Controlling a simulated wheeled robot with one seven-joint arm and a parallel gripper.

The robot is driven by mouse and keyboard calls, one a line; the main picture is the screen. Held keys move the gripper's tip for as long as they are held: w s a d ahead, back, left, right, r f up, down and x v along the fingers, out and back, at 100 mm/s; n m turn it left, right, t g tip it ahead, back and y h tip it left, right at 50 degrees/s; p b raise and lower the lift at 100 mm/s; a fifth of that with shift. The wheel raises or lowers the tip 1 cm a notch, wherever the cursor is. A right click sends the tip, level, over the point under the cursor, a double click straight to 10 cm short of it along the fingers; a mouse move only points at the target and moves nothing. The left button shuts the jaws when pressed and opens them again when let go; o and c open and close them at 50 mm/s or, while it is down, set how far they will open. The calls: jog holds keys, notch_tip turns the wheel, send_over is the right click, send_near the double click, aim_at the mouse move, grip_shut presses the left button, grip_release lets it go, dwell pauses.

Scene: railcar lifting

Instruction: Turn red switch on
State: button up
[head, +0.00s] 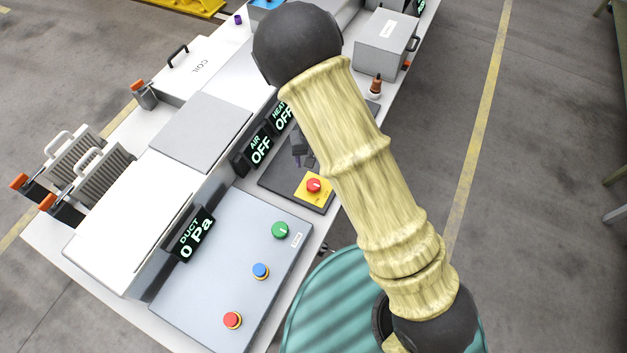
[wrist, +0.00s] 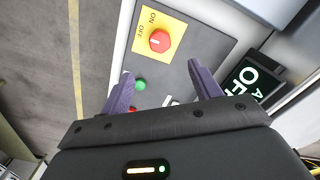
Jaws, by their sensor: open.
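The red switch (head: 314,185) is a round red knob on a yellow plate (head: 325,196), set in a dark grey panel at the bench's right edge. In the wrist view the red knob (wrist: 159,41) has a white mark, and its yellow plate (wrist: 177,27) reads ON and OFF. I cannot tell which word the mark points to. My gripper (wrist: 161,80) is open and empty, with its two purple-grey fingers apart. The knob lies beyond the fingertips, between their lines, and no contact shows. In the head view my arm hides most of the gripper.
A green button (wrist: 140,84) and a red button (wrist: 132,111) lie between or beside my fingers. A display reading AIR OFF (head: 258,150) stands beside the panel. A lighter panel (head: 215,275) holds green, blue and red controls. Open floor (head: 530,200) lies to the right.

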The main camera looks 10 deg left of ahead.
aim_at(313, 183)
notch_tip(313, 183, down, 13)
jog(key=shift+f+p, duration=0.1)
jog(key=shift+p, duration=0.95)
jog(key=c, duration=1)
jog(key=shift+m, duration=0.4)
jog(key=m+b, duration=0.1)
jog(key=m, duration=1)
jog(key=shift+a, duration=0.1)
